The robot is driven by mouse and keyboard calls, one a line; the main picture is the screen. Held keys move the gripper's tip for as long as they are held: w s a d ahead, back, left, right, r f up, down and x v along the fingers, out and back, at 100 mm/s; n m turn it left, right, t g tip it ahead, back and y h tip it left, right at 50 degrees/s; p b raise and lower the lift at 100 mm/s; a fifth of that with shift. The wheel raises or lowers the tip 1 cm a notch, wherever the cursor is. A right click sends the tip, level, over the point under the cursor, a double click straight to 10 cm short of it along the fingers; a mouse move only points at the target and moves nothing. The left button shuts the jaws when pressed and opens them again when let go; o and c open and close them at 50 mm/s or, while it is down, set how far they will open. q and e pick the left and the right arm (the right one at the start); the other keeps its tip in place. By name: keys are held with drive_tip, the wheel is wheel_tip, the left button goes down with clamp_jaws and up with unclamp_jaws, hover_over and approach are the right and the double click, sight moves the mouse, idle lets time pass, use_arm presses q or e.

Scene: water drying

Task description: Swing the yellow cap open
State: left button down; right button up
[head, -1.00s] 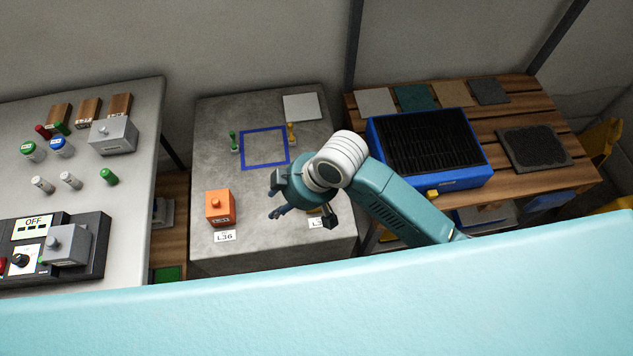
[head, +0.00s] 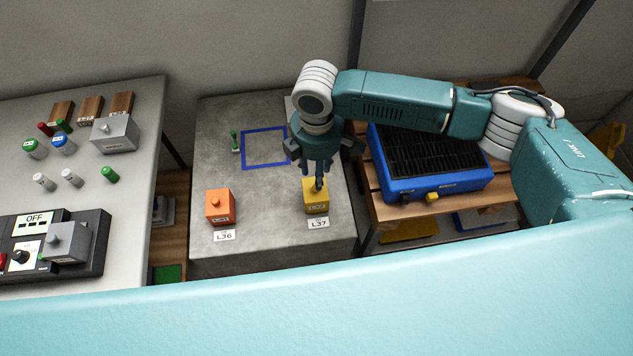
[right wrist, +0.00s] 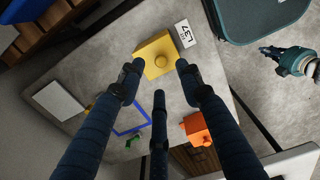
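The yellow cap (head: 314,205) is a box-shaped piece with a round knob on top. It sits on the grey table beside the L37 label, and the right wrist view shows it too (right wrist: 156,53). My right gripper (head: 318,182) is above the cap, its fingers pointing down and partly hiding the top. In the right wrist view its fingers (right wrist: 157,75) are spread apart and empty, with the cap beyond and between the tips. My left gripper, a teal hand (right wrist: 285,60), shows at the right of the wrist view; its finger state is unclear.
An orange cap (head: 220,207) stands left of the yellow one by the L36 label. A blue square outline (head: 265,165) and a green-handled piece (head: 235,141) lie behind. A blue box (head: 430,185) with a black grille is to the right.

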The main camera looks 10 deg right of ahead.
sight(315, 193)
wheel_tip(315, 193, down, 7)
drive_tip(key=shift+r, duration=0.1)
idle(0.3)
clamp_jaws()
